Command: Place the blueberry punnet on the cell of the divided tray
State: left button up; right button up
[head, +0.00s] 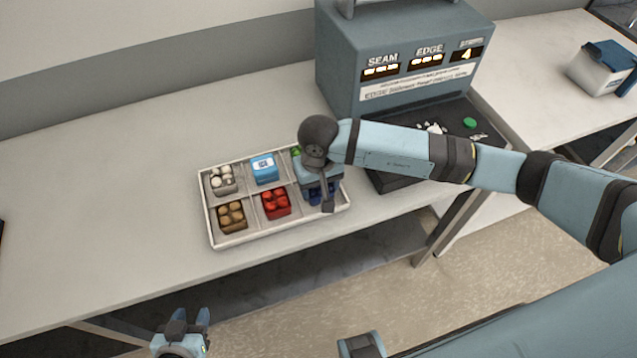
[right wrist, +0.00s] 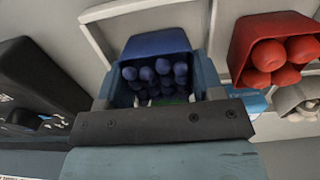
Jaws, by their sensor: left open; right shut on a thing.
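The blueberry punnet (right wrist: 157,45) is dark blue and filled with dark berries. My right gripper (head: 323,198) is shut on it, with a finger on each side in the right wrist view (right wrist: 155,88). In the head view the gripper mostly hides the punnet, and only dark blue bits (head: 316,194) show. It is at the front right cell of the white divided tray (head: 232,240). I cannot tell whether its base touches the cell floor. My left gripper (head: 188,318) is open and empty, low in front of the bench.
Other tray cells hold a white-item punnet (head: 222,179), a blue box (head: 264,169), a brown punnet (head: 231,216), a red punnet (head: 275,203) and something green (head: 296,152), partly hidden. A grey machine (head: 405,60) with a dark plate stands behind right. The bench's left is clear.

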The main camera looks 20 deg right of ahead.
jog(key=shift+f, duration=0.2)
jog(key=o, duration=0.9)
jog(key=shift+r, duration=0.1)
jog(key=shift+o, duration=0.2)
jog(key=shift+r, duration=0.1)
jog(key=shift+r+p, duration=0.25)
jog(key=shift+p, duration=0.05)
notch_tip(320, 180, up, 12)
jog(key=b, duration=0.2)
jog(key=shift+f, duration=0.2)
